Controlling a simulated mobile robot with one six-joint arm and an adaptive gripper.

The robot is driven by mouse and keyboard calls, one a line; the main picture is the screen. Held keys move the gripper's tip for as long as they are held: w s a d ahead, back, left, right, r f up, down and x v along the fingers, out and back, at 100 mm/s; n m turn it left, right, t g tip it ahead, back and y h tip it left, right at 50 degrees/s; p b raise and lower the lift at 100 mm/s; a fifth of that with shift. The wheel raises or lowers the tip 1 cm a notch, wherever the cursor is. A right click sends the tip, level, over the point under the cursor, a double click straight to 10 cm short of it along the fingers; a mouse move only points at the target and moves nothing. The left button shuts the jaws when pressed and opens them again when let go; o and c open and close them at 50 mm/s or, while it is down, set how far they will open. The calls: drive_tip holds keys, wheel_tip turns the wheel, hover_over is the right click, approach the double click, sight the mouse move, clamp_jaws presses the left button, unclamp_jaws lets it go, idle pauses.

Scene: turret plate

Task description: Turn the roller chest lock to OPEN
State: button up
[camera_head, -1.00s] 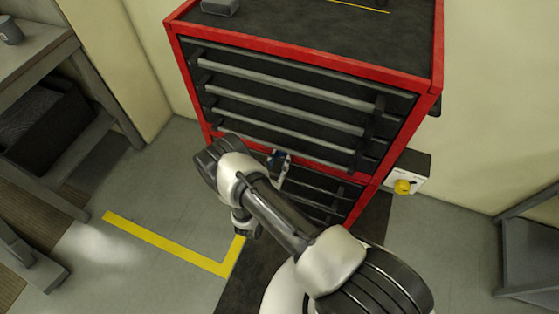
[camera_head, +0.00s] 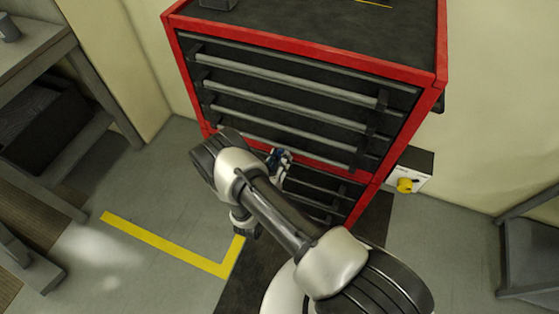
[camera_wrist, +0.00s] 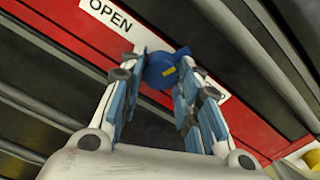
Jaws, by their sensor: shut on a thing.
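The roller chest (camera_head: 310,55) is red with dark drawers. Its lock is a blue round knob (camera_wrist: 160,70) with a short yellow mark, set on a red strip between drawers. A white label beside it reads OPEN, at upper left in the wrist view. The end of another white label shows at the knob's right, mostly hidden by a finger. My gripper (camera_wrist: 163,62) has its two fingers on either side of the knob, shut on it. In the head view my gripper (camera_head: 280,158) is at the chest's front, and my arm partly covers that area.
A white box with a yellow knob (camera_head: 405,185) is on the chest's right side. Drawer handles (camera_head: 290,100) run across the front. A workbench (camera_head: 50,90) stands at left and a grey frame (camera_head: 530,250) at right. A yellow floor line (camera_head: 165,243) lies at left.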

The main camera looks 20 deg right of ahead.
drive_tip(key=n+b, duration=0.3)
drive_tip(key=n, duration=1)
drive_tip(key=shift+r, duration=0.1)
idle(0.5)
drive_tip(key=o, duration=1.1)
drive_tip(key=shift+c, duration=0.2)
drive_tip(key=shift+s, duration=0.1)
drive_tip(key=v, duration=1.2)
